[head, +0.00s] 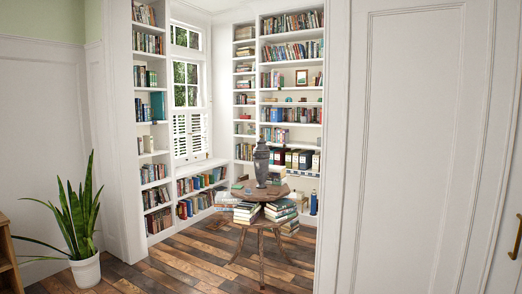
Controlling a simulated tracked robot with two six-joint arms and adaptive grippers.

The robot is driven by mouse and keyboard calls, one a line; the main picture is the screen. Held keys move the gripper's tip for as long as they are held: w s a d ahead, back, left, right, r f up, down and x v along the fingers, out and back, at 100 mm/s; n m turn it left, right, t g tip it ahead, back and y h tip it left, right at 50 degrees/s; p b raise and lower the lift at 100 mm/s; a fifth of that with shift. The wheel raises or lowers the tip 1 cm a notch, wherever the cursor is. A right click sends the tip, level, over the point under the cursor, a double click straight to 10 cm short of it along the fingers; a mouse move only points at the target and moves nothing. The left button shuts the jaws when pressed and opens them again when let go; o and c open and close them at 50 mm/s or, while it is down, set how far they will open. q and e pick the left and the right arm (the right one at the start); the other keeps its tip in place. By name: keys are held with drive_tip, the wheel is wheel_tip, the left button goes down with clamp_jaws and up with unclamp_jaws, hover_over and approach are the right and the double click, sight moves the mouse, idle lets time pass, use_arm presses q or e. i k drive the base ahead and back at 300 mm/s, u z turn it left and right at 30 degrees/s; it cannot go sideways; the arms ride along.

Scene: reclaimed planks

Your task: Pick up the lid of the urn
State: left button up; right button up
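A dark grey urn (261,165) stands upright on a small round wooden table (246,192) in the book nook, seen through a wide opening. Its lid (262,142) appears to be the narrow top part, sitting on the urn; the seam is too small to make out. Neither of my grippers shows in the head view, and nothing of mine touches the urn.
Stacks of books (281,210) sit around the table below its top. Bookshelves (291,95) and a window seat line the nook. A potted plant (84,235) stands at the left, and a white panelled wall (410,150) fills the right. The plank floor (185,265) before the table is clear.

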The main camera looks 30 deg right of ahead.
sight(261, 146)
drive_tip(key=z, duration=0.05)
drive_tip(key=i, duration=1.8)
drive_tip(key=z, duration=0.25)
drive_tip(key=i, duration=1.75)
drive_tip(key=z, duration=0.5)
drive_tip(key=i, duration=2.15)
drive_tip(key=z, duration=0.15)
